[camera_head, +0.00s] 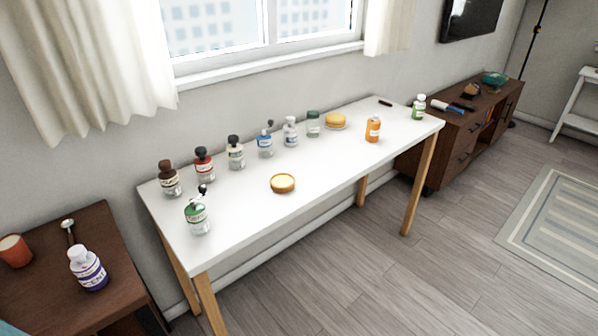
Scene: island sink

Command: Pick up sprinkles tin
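No object is clearly readable as the sprinkles tin at this size. A small orange can-like container (373,129) stands upright on the white table (325,175), right of the middle. A low round golden item with a pale top (283,183) lies near the table's front edge. A yellow round item (335,121) lies at the back, beside a clear jar with a green lid (313,124). Neither of my grippers shows in the head view.
Several labelled bottles line the table's left and back, including a green-labelled one (197,217) in front. A white bottle (88,268) and an orange cup (14,251) stand on a brown cabinet at left. The table's front middle and the floor before it are clear.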

